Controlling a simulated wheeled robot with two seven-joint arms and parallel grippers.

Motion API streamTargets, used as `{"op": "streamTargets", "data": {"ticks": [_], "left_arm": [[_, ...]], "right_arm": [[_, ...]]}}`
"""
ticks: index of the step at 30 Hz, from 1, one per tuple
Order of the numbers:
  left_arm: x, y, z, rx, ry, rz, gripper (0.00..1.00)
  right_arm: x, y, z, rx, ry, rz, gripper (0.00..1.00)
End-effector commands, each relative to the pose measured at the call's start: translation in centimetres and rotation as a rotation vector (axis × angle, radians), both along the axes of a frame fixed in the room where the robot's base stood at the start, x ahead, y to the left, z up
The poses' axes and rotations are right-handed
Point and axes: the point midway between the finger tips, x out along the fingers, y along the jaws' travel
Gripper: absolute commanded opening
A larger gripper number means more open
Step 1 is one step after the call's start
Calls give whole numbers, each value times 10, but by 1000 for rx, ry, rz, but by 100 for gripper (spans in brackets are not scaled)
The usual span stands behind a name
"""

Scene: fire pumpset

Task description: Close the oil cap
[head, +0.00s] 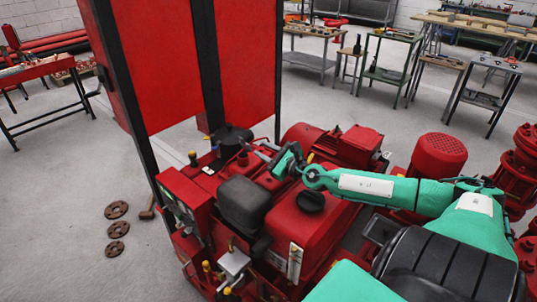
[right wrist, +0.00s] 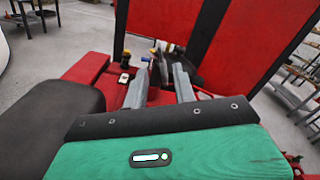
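The red pump engine (head: 335,225) stands at the centre of the head view. A round black cap (head: 310,201) sits on its red top, below my right forearm. A yellow-topped part (right wrist: 153,50) shows beyond the fingers in the right wrist view. I cannot tell for sure which of these parts is the oil cap. My right gripper (head: 257,151) reaches left over the engine, close above its far part. My left gripper is not in view.
Tall red panels (head: 243,65) on black posts rise behind the engine, close to my right gripper. A black box-shaped part (head: 244,200) sits left of the black cap. Rusty discs (head: 117,229) lie on the floor at left. Workbenches stand at the back.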

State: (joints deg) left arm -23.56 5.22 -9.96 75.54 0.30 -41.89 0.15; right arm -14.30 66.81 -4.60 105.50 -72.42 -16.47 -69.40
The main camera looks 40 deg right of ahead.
Motion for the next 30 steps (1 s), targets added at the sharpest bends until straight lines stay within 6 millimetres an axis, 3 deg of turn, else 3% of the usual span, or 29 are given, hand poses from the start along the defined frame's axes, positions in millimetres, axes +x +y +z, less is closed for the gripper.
{"op": "streamTargets", "data": {"ticks": [7, 19, 23, 26, 30], "left_arm": [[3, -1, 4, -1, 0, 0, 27], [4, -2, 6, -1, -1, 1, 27], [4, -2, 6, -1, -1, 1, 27], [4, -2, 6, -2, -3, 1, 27], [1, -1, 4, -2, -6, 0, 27]], "right_arm": [[-12, 0, -1, 0, 1, 2, 27], [-14, 0, 1, 0, 0, 2, 27], [-13, -2, 2, 24, -1, -7, 2], [-12, -10, 6, 117, -3, -39, 0], [-9, -34, 14, 396, -12, -130, 0]]}}
